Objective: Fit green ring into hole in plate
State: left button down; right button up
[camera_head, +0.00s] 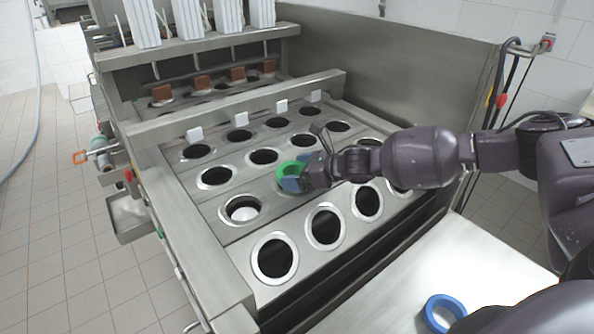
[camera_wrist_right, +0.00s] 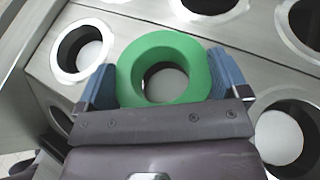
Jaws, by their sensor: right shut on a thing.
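The green ring (camera_head: 290,169) is in my right gripper (camera_head: 292,180), over the middle of the metal plate (camera_head: 232,229). In the right wrist view the ring (camera_wrist_right: 131,72) sits between the two blue fingers of the right gripper (camera_wrist_right: 162,85), which are shut on its sides. A hole shows dark and grey through the ring's opening. The ring lies over this hole, and I cannot tell whether it is seated or just above. The arm and gripper hide part of the hole's rim in the head view. My left gripper is not in view.
Several empty round holes with metal rims surround the ring, such as a front hole (camera_head: 275,258). A blue ring (camera_head: 443,312) lies on the pale surface (camera_head: 400,295) at front right. A metal crossbar (camera_head: 240,109) with white tabs runs behind the holes.

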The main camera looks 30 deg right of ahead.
jog(key=o, duration=0.6)
jog(key=shift+s+d, duration=0.1)
jog(key=p+v, duration=0.1)
jog(key=v, duration=0.9)
jog(key=shift+s+d+r, duration=0.15)
jog(key=shift+s+d, duration=0.05)
